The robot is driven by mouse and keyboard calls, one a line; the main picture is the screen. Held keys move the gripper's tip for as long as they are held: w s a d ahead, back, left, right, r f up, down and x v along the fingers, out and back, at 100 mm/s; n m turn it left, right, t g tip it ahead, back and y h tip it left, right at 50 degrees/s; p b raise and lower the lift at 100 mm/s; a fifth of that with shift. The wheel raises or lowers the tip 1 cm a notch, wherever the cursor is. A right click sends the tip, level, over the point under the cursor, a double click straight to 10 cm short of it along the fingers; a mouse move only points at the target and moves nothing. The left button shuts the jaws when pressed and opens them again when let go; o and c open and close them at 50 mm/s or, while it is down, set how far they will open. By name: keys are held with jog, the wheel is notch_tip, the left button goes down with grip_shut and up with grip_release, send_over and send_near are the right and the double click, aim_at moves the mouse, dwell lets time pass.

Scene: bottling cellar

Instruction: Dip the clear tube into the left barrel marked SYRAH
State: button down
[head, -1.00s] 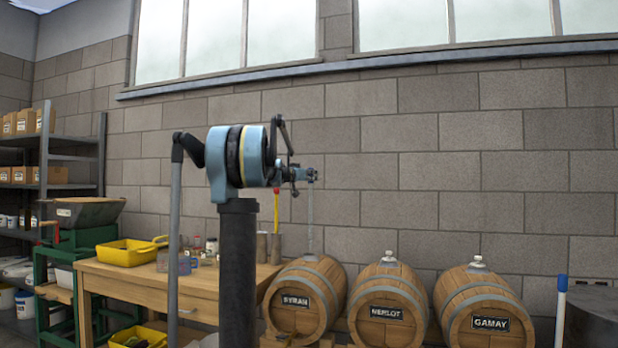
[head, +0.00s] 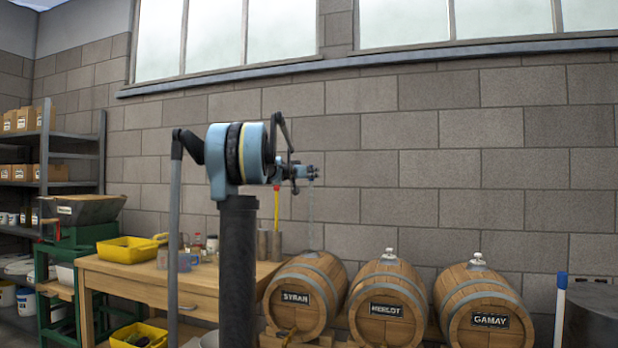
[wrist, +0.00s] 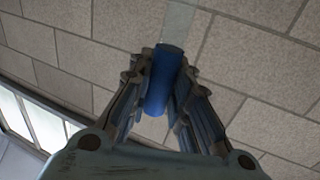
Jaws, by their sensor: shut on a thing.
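My gripper (head: 309,172) is shut on the blue end (wrist: 163,80) of the clear tube, which lies between both fingers in the wrist view. The clear tube (head: 311,215) hangs upright below my gripper in the head view, above the left barrel marked SYRAH (head: 296,310). Its lower end meets the top of that barrel in the picture; I cannot tell whether it is in the opening or just behind or above it. In the wrist view the clear part (wrist: 179,20) runs on past the blue end and is faint against the wall.
The MERLOT barrel (head: 387,318) and GAMAY barrel (head: 488,325) stand to the right with pale stoppers. A wooden bench (head: 150,285) stands left, with a yellow tub (head: 127,250), jars and grey cylinders. A blue-topped white pole (head: 560,310) is at the right.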

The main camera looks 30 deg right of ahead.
jog(key=shift+f, duration=1.85)
jog(key=shift+f, duration=1.85)
notch_tip(320, 180, down, 8)
jog(key=shift+r, duration=0.25)
dwell(0.3)
jog(key=shift+f, duration=0.1)
jog(key=shift+f, duration=3.65)
